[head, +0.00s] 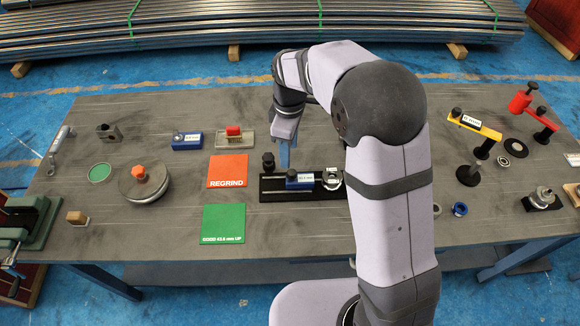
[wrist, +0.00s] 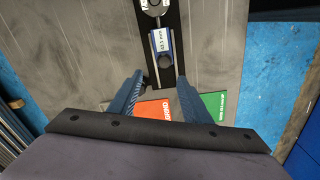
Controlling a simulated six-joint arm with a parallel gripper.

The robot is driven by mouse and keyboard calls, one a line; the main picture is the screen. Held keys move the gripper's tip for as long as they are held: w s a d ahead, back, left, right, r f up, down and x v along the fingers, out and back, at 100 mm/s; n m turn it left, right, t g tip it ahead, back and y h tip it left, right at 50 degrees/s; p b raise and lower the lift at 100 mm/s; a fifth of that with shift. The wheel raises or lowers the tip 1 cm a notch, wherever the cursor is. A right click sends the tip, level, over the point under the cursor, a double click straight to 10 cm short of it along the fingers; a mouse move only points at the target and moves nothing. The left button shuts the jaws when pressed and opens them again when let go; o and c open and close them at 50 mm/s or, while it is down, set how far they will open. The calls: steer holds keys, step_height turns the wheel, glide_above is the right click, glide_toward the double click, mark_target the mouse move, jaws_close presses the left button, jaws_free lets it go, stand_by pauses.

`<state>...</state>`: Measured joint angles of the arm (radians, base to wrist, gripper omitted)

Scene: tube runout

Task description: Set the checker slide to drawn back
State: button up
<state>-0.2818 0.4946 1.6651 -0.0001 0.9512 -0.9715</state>
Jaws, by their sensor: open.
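The checker is a long black base (head: 325,196) on the table, with a blue block (head: 299,182) bearing a white label on its rail. In the wrist view the blue block (wrist: 162,45) reads 43.5 mm, and the base (wrist: 173,18) runs up the picture. My gripper (wrist: 158,82) is open, with nothing seen between its fingers, over the knob end of the base.
A red REGRIND mat (head: 228,171) and a green mat (head: 223,223) lie left of the checker. Behind them are a blue block (head: 187,141) and a grey block with a red knob (head: 233,132). A round metal part (head: 142,187) stands further left. Red and yellow stands fill the right.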

mark_target(290, 172)
steer(key=n, duration=0.3)
steer(key=shift+s+d+n, duration=0.1)
steer(key=shift+s+n, duration=0.2)
steer(key=shift+s, duration=0.1)
steer(key=shift+f, duration=0.1)
steer(key=shift+f+p, duration=1.25)
steer(key=shift+f, duration=2.4)
steer(key=shift+c, duration=0.6)
